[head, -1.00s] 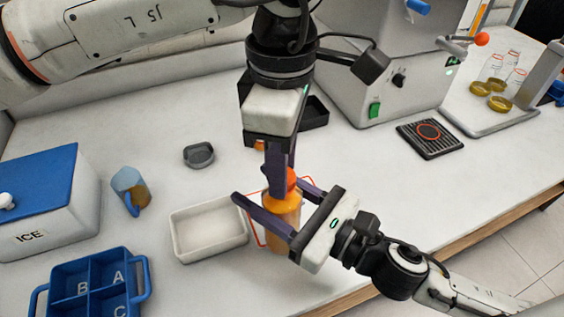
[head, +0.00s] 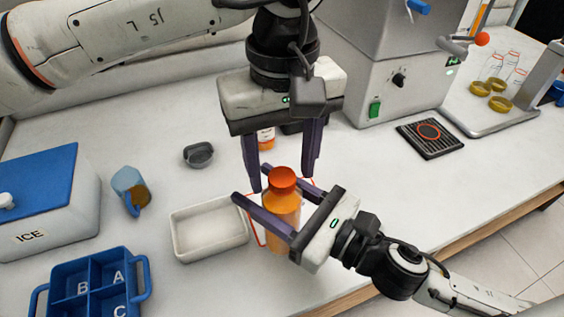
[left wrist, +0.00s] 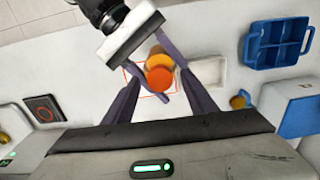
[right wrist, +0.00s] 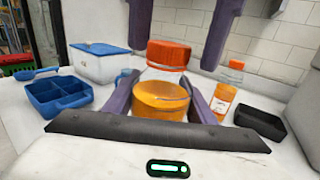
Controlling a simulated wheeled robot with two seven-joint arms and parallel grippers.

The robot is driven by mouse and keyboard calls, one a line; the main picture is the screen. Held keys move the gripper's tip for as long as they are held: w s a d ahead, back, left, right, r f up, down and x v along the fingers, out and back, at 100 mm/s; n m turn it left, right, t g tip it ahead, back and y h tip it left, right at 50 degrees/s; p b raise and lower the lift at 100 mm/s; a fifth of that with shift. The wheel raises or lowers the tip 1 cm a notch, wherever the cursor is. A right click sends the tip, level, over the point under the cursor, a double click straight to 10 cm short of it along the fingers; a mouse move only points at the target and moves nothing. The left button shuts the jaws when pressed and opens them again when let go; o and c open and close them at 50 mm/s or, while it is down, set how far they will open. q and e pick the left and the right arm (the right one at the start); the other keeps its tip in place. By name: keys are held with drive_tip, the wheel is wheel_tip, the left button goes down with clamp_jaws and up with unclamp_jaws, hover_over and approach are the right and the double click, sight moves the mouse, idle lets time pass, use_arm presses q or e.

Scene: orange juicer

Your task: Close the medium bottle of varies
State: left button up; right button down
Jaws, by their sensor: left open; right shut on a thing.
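The medium bottle (head: 281,222) holds orange liquid and stands upright on the table at the red outlined square. Its orange-red cap (head: 283,178) sits on its neck; it also shows in the left wrist view (left wrist: 160,79) and the right wrist view (right wrist: 168,53). My right gripper (head: 277,183) is shut on the bottle's body from the right. My left gripper (head: 282,182) points down above the cap, open, with its fingers spread to either side and apart from the cap. Whether the cap is fully tight cannot be told.
A white tray (head: 177,235) stands just left of the bottle. A second orange-capped bottle (right wrist: 225,88) and a black tray (right wrist: 262,122) stand behind. A blue caddy (head: 60,285), an ice box (head: 75,226), a blue cup (head: 121,181) and a grey dish (head: 199,157) are at left.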

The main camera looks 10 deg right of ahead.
use_arm(q)
wheel_tip(320, 180, up, 12)
idle(0.5)
